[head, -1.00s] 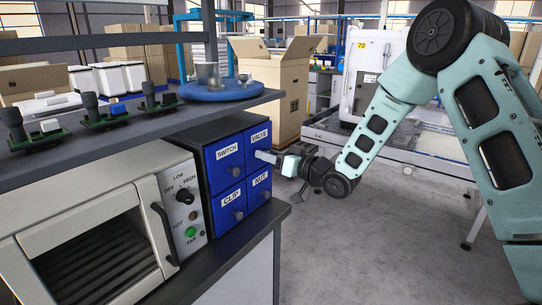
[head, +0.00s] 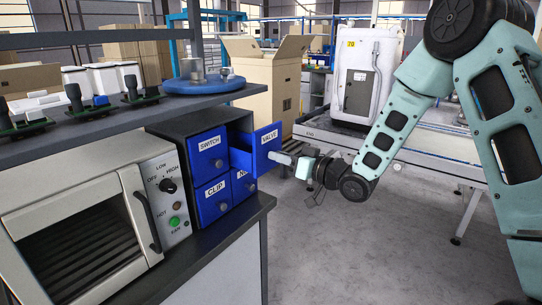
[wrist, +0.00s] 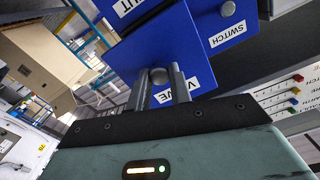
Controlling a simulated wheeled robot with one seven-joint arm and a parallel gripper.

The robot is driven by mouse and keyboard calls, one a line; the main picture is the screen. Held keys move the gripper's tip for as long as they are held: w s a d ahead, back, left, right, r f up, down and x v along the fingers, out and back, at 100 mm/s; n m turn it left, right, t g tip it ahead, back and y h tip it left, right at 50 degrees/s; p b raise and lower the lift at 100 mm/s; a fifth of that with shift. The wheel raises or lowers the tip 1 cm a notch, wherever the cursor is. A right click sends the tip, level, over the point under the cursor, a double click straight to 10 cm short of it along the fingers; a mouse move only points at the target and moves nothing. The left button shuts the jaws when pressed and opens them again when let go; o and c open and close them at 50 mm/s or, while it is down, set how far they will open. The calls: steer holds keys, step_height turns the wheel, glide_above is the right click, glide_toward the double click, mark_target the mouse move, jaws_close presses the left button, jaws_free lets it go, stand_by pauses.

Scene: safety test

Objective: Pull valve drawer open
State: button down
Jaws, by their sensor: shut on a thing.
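The blue valve drawer (head: 267,147) is pulled partway out of the dark cabinet (head: 184,124), at its upper right. My gripper (head: 282,158) is at the drawer's front. In the wrist view, the two fingers of my gripper (wrist: 164,85) are shut on the round grey knob (wrist: 159,75) of the valve drawer, whose blue front also shows there (wrist: 125,85). The switch drawer (head: 209,155), clip drawer (head: 212,199) and nut drawer (head: 243,183) are closed; the open drawer partly hides the nut drawer.
A white oven (head: 95,220) stands left of the cabinet on the grey bench (head: 222,244). A shelf above holds a blue round stand (head: 203,84) and small switch boards (head: 83,104). A cardboard box (head: 270,85) stands behind. The floor in front is clear.

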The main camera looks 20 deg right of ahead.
steer(key=v, duration=0.4)
steer(key=shift+s+d, duration=0.1)
steer(key=shift+s, duration=0.05)
steer(key=c, duration=1.3)
jaws_free()
steer(key=shift+o, duration=0.2)
steer(key=p+v, duration=0.7)
steer(key=v, duration=1)
steer(key=shift+s, duration=0.15)
